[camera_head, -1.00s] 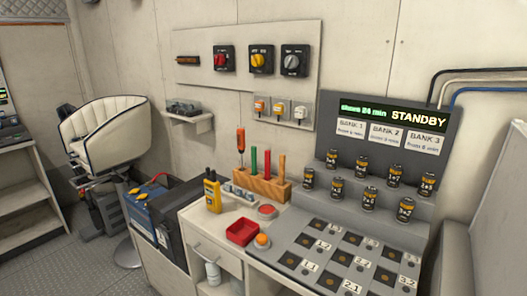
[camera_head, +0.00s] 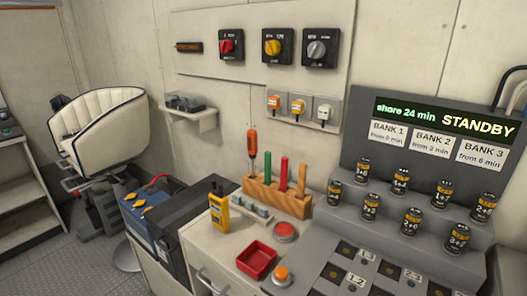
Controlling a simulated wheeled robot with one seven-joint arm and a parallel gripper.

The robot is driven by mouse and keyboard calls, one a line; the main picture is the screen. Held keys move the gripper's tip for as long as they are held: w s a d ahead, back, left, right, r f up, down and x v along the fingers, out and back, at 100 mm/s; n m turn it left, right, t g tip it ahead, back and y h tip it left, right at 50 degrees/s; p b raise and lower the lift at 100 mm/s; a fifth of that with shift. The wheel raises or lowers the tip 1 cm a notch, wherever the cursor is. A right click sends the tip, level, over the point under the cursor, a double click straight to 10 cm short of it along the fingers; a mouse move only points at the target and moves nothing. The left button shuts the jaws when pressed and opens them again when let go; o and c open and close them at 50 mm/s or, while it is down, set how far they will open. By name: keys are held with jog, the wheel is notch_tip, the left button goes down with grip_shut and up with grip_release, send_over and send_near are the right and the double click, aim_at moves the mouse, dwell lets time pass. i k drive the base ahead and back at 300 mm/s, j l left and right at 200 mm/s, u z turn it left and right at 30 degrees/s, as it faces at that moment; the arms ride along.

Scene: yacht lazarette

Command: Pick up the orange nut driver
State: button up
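A wooden block (camera_head: 275,196) stands on the counter against the wall and holds several upright tools. At its left end is a taller tool with an orange-red handle (camera_head: 252,143) on top and a thin dark shaft below. To its right stand a green handle (camera_head: 267,168), a red handle (camera_head: 284,173) and, at the right end, an orange handle (camera_head: 301,179). The lower parts of these three are hidden in the block. I cannot tell from their tips which orange one is the nut driver. My gripper is not in view.
In front of the block are a yellow handheld device (camera_head: 219,212), a red tray (camera_head: 257,260), a red button (camera_head: 285,232) and an orange button (camera_head: 281,275). A grey console (camera_head: 415,233) with several batteries stands right. A small wall shelf (camera_head: 199,117) hangs left.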

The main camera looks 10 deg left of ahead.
aim_at(252, 140)
jog(key=i+j+z, duration=0.1)
jog(key=j, duration=0.75)
jog(key=i+j+z, duration=0.15)
jog(key=j, duration=0.75)
jog(key=i+j+z, duration=0.1)
jog(key=j, duration=0.8)
